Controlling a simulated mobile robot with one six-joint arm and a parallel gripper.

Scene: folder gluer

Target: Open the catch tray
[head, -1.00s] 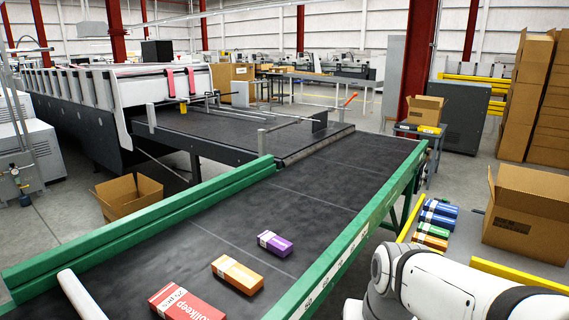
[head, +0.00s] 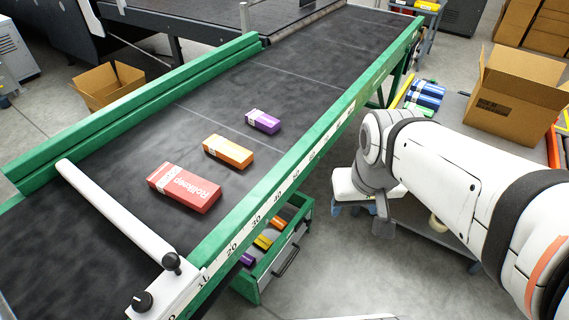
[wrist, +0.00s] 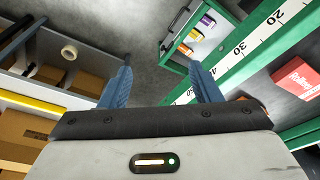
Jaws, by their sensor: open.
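The catch tray (head: 246,291) is a green-edged drawer with a grey front, below the near side rail of the conveyor. Its inside shows from above, with orange, yellow and purple boxes in it; how far it stands out is hard to tell. A dark bar handle (head: 286,262) is on its front. In the wrist view the tray (wrist: 179,30) lies at upper centre, beyond my fingertips. My gripper (wrist: 162,70) has two blue fingers spread apart with nothing between them. It is to the right of the tray in the head view, apart from the handle.
The conveyor belt (head: 330,70) carries red (head: 184,188), orange (head: 228,151) and purple (head: 263,121) boxes. A grey table (head: 455,140) with an open carton (head: 513,97) and blue packs stands behind my arm. Open floor lies in front of the tray.

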